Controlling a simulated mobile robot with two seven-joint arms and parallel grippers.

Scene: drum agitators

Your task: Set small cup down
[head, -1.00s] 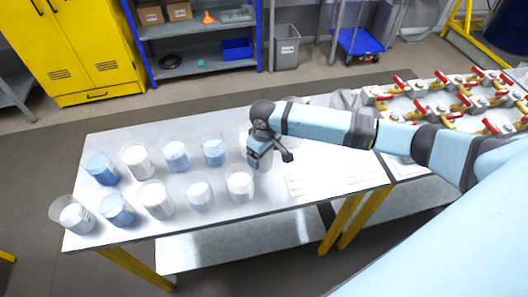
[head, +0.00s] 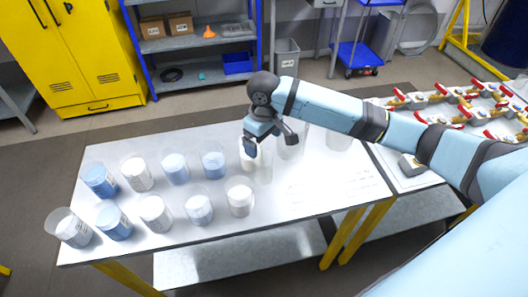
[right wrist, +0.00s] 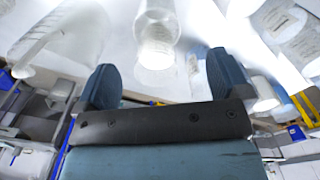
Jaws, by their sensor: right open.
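My right gripper (head: 270,142) is open above the back right of the cup rows. A clear cup with pale contents (head: 247,160) stands on the table just below it, partly hidden by a finger. A small clear cup (head: 265,166) seems to stand beside it, faint against the white top. In the right wrist view the blue fingers (right wrist: 163,80) are wide apart with nothing held between them. A clear cup with white contents (right wrist: 157,35) shows beyond the gap. Which cup this is I cannot tell. My left gripper is not in view.
Several clear cups of blue or white material, such as a blue one (head: 213,162), stand in two rows on the white table (head: 330,205). More clear cups (head: 290,150) stand behind my right gripper. The table's front right is clear. Red-handled valves (head: 450,100) fill the right-hand table.

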